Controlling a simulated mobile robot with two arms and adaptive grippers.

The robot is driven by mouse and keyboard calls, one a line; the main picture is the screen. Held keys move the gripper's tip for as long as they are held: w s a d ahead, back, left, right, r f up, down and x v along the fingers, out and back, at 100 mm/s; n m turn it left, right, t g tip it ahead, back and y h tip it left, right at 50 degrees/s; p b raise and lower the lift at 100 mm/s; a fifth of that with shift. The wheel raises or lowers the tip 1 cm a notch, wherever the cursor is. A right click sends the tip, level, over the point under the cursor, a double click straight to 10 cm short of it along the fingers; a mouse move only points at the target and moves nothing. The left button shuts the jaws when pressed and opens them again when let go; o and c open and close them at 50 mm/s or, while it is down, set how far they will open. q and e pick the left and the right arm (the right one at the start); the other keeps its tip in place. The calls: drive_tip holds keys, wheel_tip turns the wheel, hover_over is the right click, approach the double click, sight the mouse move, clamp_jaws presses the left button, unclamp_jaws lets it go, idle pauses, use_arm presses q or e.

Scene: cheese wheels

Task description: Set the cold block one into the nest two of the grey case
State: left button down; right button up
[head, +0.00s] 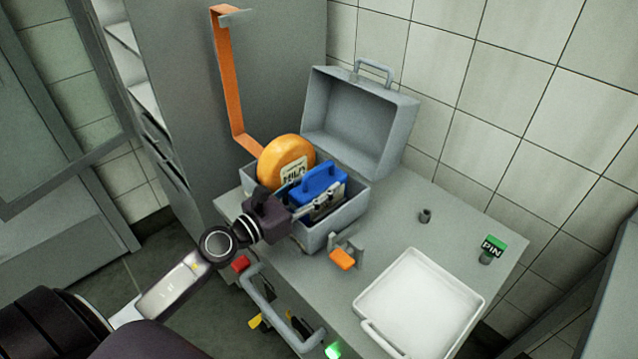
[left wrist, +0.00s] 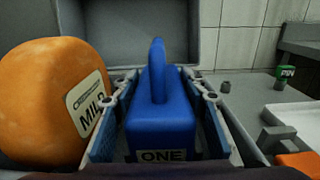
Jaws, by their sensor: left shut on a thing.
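The cold block one (head: 322,180) is blue, with a raised handle and a label reading ONE in the left wrist view (left wrist: 160,112). My left gripper (head: 318,205) is shut on it, a finger along each side. The block is upright over the right part of the open grey case (head: 347,216). The block's underside is hidden, so I cannot tell whether it touches the case floor. An orange cheese wheel (head: 284,158) with a MILD label sits in the left part of the case, beside the block; it also shows in the left wrist view (left wrist: 45,95). The nest markings are hidden.
The case lid (head: 352,120) stands open behind. A white tray (head: 420,300) lies on the counter at right, with a green PIN tag (head: 493,245) and a small grey peg (head: 425,215) behind it. An orange latch tab (head: 342,260) is in front of the case.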

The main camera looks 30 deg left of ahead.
use_arm(q)
drive_tip(key=c, duration=1.2)
unclamp_jaws()
drive_tip(key=shift+o, duration=0.5)
drive_tip(key=shift+f, duration=0.2)
drive_tip(key=v, duration=1.2)
drive_tip(key=shift+r, duration=0.2)
drive_tip(key=shift+r, duration=0.1)
